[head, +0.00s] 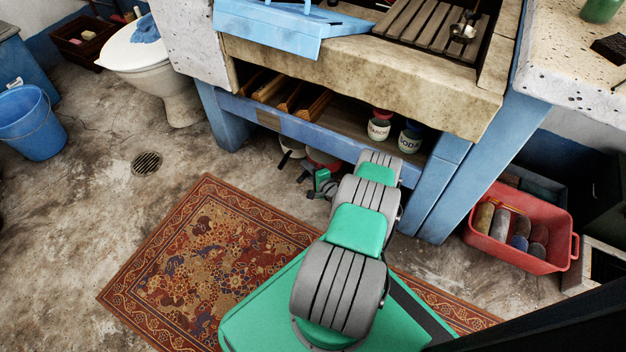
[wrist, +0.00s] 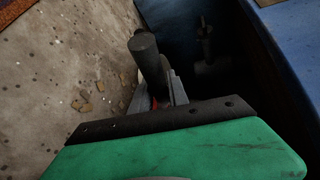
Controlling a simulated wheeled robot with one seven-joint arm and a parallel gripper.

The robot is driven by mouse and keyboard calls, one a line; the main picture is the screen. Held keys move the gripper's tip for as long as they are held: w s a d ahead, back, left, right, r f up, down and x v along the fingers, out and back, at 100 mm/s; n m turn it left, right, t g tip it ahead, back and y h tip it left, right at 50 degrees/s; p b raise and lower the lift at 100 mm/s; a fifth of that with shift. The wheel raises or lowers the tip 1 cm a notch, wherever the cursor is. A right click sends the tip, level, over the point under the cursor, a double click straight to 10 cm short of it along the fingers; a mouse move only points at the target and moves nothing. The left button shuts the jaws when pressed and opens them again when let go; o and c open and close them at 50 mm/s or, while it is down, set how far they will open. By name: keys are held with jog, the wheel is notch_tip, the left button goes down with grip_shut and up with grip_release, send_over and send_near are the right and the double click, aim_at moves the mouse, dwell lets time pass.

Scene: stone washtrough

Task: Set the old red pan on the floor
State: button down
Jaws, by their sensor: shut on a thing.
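The old red pan (head: 323,159) shows as a small red patch under the low shelf of the stone trough, mostly hidden by the shelf edge and my arm. My gripper (wrist: 160,92) is shut on it. In the wrist view, a dark round-ended bar, seemingly the pan's handle (wrist: 145,46), sticks out at the fingers, with a sliver of red beside it. The pan's bowl is hidden there. Speckled floor (wrist: 60,90) lies below and to the left. I cannot tell whether the pan touches the floor.
The blue shelf (head: 290,122) holds wooden boxes and labelled pots above my gripper. A blue leg (head: 440,190) stands to the right, near a red crate (head: 520,255) of rolls. A patterned rug (head: 200,260) lies in front. Bare floor (head: 90,200) is free at left.

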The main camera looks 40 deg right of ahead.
jog(key=shift+s+d+f+b, duration=0.15)
jog(key=shift+d+f+b, duration=0.2)
jog(key=shift+d+f, duration=0.65)
jog(key=f, duration=0.1)
jog(key=f+b, duration=0.2)
jog(key=shift+s+d+f, duration=0.1)
jog(key=shift+d+f, duration=0.2)
jog(key=shift+f, duration=0.1)
jog(key=shift+r, duration=0.1)
jog(key=c, duration=1.3)
grip_release()
jog(key=shift+f, duration=0.2)
